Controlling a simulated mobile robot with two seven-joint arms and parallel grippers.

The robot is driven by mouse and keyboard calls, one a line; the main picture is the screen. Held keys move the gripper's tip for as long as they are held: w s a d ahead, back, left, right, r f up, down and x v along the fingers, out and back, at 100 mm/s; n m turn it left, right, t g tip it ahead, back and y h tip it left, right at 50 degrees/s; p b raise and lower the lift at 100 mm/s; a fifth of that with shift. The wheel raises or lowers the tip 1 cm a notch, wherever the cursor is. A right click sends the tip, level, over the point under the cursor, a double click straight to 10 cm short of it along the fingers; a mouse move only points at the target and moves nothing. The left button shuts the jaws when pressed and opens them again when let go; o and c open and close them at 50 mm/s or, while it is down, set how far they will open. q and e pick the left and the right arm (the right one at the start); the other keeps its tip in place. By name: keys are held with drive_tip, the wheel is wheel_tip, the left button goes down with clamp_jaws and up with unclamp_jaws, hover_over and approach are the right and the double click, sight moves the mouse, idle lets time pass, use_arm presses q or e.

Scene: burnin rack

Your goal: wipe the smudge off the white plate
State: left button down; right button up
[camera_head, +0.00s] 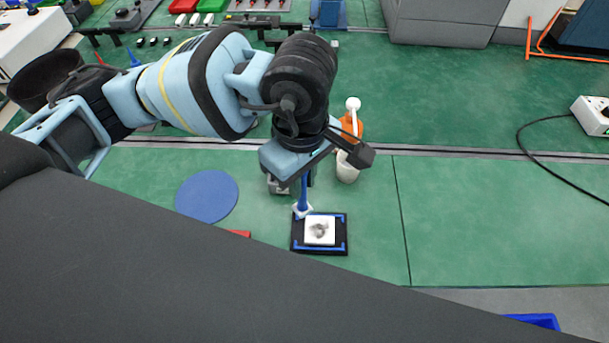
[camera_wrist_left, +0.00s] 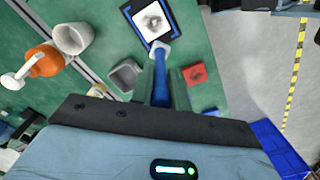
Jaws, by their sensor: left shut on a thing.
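The white plate (camera_head: 320,230) lies in a black holder (camera_head: 323,250) with blue corner marks. A dark grey smudge (camera_head: 320,230) is on the plate's middle. My left gripper (camera_head: 302,178) is shut on a blue stick (camera_head: 304,192) with a small white tip (camera_head: 302,210). The tip is at the upper left corner of the plate; I cannot tell whether it touches. In the left wrist view the plate (camera_wrist_left: 152,20), the blue stick (camera_wrist_left: 160,80) and its white tip (camera_wrist_left: 160,45) also show. My right gripper is not in view.
An orange spray bottle (camera_head: 350,122) and a white cup (camera_head: 346,168) stand behind the plate. A blue disc (camera_head: 207,196) lies to its left. A grey tray (camera_wrist_left: 124,75) and a red piece (camera_wrist_left: 195,73) flank the stick in the wrist view. The green mat is clear at right.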

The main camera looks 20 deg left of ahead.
use_arm(q)
drive_tip(key=w+a+f+m, duration=0.2)
drive_tip(key=a+f+m, duration=0.2)
drive_tip(key=a+m, duration=0.6)
drive_tip(key=m, duration=0.2)
drive_tip(key=shift+a+m, duration=0.3)
drive_tip(key=shift+a, duration=0.05)
drive_tip(key=shift+w+f, duration=0.1)
drive_tip(key=shift+w, duration=0.05)
